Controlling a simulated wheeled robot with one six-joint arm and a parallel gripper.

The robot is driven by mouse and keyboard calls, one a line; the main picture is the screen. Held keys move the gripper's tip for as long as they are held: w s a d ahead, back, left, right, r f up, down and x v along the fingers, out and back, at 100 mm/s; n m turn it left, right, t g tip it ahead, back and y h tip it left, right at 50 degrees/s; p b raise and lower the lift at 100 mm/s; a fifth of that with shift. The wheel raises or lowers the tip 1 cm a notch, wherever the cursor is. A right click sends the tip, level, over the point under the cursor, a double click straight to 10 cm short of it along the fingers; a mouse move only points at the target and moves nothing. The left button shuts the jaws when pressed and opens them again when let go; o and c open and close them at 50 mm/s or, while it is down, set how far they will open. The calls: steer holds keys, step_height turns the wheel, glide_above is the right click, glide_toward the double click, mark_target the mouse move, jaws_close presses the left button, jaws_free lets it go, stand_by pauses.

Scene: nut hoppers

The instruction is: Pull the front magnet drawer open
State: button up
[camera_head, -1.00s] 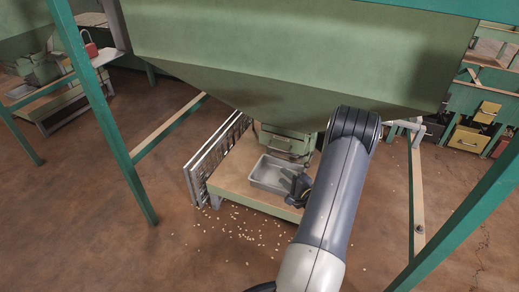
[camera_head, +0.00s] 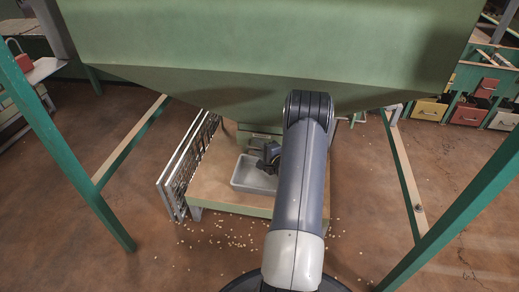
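The magnet drawer housing (camera_head: 260,131) is a green box under the large green hopper (camera_head: 270,50). Its front shows only in part, and my arm hides its right side. My gripper (camera_head: 266,159) is dark and small, close in front of the housing and above the back of the grey tray (camera_head: 248,178). My arm reaches in from the lower right. I cannot tell whether the gripper touches the drawer or whether its fingers are open.
The tray sits on a low wooden platform (camera_head: 212,186). A metal grille (camera_head: 186,168) leans at its left. Green frame legs (camera_head: 70,155) stand on both sides. Nuts lie scattered on the brown floor. Coloured bins (camera_head: 467,115) are at the back right.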

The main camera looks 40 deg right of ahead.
jaws_close()
steer(key=shift+s+f, duration=0.1)
steer(key=shift+s, duration=0.05)
stand_by(0.4)
